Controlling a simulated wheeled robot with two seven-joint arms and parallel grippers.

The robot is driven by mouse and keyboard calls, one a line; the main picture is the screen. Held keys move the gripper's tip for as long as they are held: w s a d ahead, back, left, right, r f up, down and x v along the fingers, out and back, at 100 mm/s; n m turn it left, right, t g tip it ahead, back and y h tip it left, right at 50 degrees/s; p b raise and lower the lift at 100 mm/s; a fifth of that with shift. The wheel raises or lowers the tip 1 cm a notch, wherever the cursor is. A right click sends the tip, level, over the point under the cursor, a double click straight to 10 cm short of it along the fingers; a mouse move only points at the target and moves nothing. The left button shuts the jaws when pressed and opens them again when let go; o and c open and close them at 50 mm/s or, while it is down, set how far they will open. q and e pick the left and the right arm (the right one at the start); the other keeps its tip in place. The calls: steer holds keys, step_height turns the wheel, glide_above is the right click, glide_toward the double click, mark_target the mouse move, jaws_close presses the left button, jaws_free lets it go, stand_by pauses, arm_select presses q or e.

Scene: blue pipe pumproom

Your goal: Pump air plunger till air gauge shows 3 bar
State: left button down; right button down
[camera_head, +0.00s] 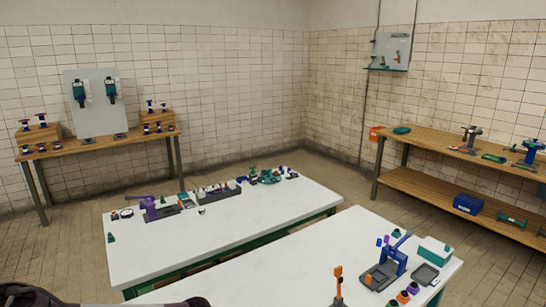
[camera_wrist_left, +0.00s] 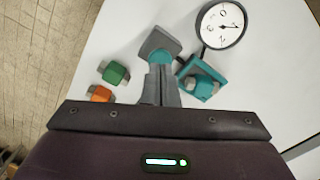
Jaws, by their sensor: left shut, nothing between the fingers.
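In the left wrist view, a round white gauge (camera_wrist_left: 222,25) with a black rim lies on the white tabletop. Its dark needle points roughly right in the picture; the figures are too small to read surely. My left gripper (camera_wrist_left: 161,88) is shut and empty, its grey fingers pointing onto the table. Just beyond the fingertips is a grey flat handle-like piece (camera_wrist_left: 156,41) on a teal part (camera_wrist_left: 161,58), possibly the plunger; I cannot tell if they touch. A teal block (camera_wrist_left: 199,84) with a round fitting sits right of the fingers. My right gripper is not in view.
Green (camera_wrist_left: 113,72) and orange (camera_wrist_left: 100,94) fittings lie left of the fingers, near the table edge. In the head view, two white tables hold a purple lever tool (camera_head: 148,208) and a blue lever press (camera_head: 391,258). Wooden benches stand along the walls.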

arm_select(q)
steer(key=shift+f+b, duration=1)
steer(key=shift+f, duration=0.75)
steer(key=shift+s, duration=0.1)
step_height(320, 180, up, 8)
steer(key=p, duration=0.8)
steer(key=shift+p, duration=0.35)
steer(key=shift+f, duration=0.1)
